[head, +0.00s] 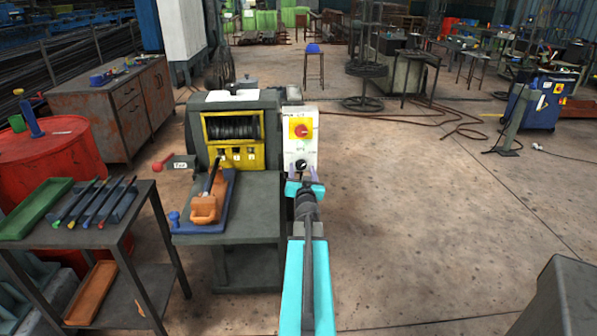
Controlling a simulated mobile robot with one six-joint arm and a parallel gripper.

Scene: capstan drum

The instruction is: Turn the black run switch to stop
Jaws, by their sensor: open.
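The black run switch (301,165) is a small dark knob low on a white control panel (290,145). A red knob on a yellow plate (301,128) sits above it on the same panel. My gripper (303,171) is at the lower part of the panel, its two pale purple fingers apart, one on each side of the switch in this view. I cannot tell whether the fingers touch the switch or how far off they are. The switch's pointing direction is too small to read.
Left of the panel stands the green-grey drum machine (215,104) with a yellow frame, its bench holding an orange tool on a blue tray (226,190). A rack table (140,200) with several rods and a red barrel (55,160) are further left. The floor to the right is mostly free.

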